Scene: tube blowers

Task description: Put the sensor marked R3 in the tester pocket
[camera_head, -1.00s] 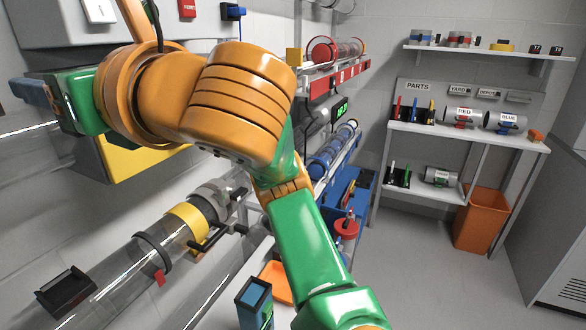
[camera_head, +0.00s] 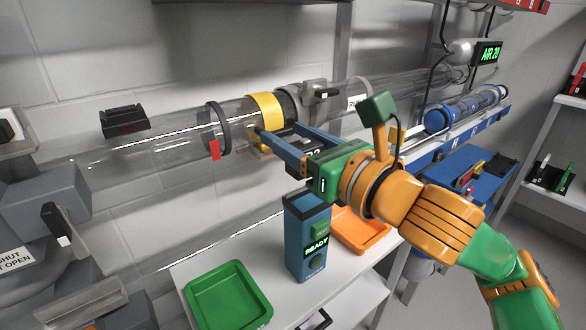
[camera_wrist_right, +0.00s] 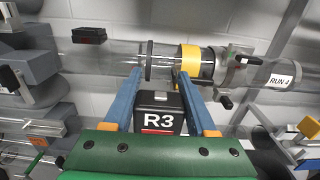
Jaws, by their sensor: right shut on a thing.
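The sensor marked R3 (camera_wrist_right: 158,117) is a small black block with a white label and a red stripe. It sits between the blue fingers of my right gripper (camera_wrist_right: 160,72), which is shut on it. In the head view my right gripper (camera_head: 278,132) holds the sensor (camera_head: 312,153), partly hidden by a finger, in front of the clear tube and above the tester. The tester (camera_head: 307,241) is an upright blue box with a green READY display. Its pocket opens at the top, below the gripper. My left gripper is not in view.
A green tray (camera_head: 228,297) lies left of the tester and an orange tray (camera_head: 361,231) right of it, on a white shelf (camera_head: 190,268). A clear tube with a yellow collar (camera_head: 265,107) runs behind. A black block (camera_head: 124,121) sits on the tube at the left.

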